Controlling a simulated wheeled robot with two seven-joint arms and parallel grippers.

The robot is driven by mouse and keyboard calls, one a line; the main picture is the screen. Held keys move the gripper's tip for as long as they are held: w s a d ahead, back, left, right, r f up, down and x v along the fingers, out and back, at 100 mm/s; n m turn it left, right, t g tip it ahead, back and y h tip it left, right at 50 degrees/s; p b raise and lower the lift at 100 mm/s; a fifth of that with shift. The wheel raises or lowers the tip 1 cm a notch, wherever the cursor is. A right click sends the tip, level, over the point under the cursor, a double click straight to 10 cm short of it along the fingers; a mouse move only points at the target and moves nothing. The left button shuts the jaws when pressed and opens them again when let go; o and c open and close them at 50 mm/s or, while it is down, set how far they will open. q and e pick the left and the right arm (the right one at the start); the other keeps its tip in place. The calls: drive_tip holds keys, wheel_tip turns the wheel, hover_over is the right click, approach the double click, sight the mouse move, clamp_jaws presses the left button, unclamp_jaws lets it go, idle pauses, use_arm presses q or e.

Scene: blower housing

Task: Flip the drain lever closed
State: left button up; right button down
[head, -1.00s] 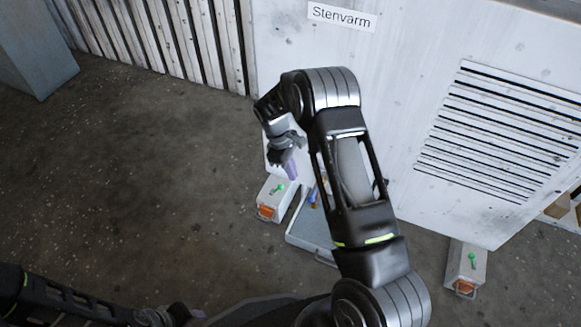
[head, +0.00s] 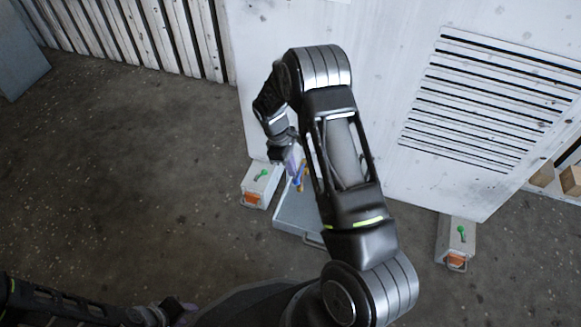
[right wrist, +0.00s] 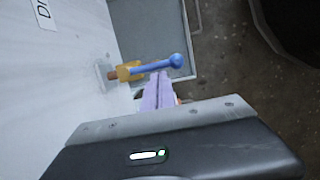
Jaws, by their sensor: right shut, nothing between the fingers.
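The drain lever (right wrist: 160,66) is a blue handle with a ball end on a yellow valve body (right wrist: 128,72). The valve sticks out from the white housing wall, and the lever points away from the wall. In the head view the lever (head: 300,179) is small and partly hidden by my right arm. My right gripper (right wrist: 158,80) has pale purple fingers, shut and empty. Its tips are right by the lever; I cannot tell whether they touch. It also shows in the head view (head: 291,163). My left gripper (head: 180,312) is at the bottom left, dark and unclear.
A grey tray (head: 296,218) lies on the floor under the valve. Grey feet with green levers and orange parts stand at the housing's left (head: 261,184) and right (head: 457,240). The vented white housing (head: 400,60) fills the back. Floor at left is clear.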

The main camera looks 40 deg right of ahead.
drive_tip(key=shift+s+n+p, duration=0.35)
drive_tip(key=shift+n+p, duration=0.15)
drive_tip(key=shift+n, duration=0.2)
drive_tip(key=s+d+n+t+p, duration=0.3)
drive_tip(key=s+d+n+p, duration=0.1)
drive_tip(key=n, duration=1.1)
drive_tip(key=shift+d+n+t+h+p, duration=0.35)
drive_tip(key=shift+d+p, duration=0.3)
drive_tip(key=shift+d, duration=0.55)
drive_tip(key=shift+s+d, duration=0.1)
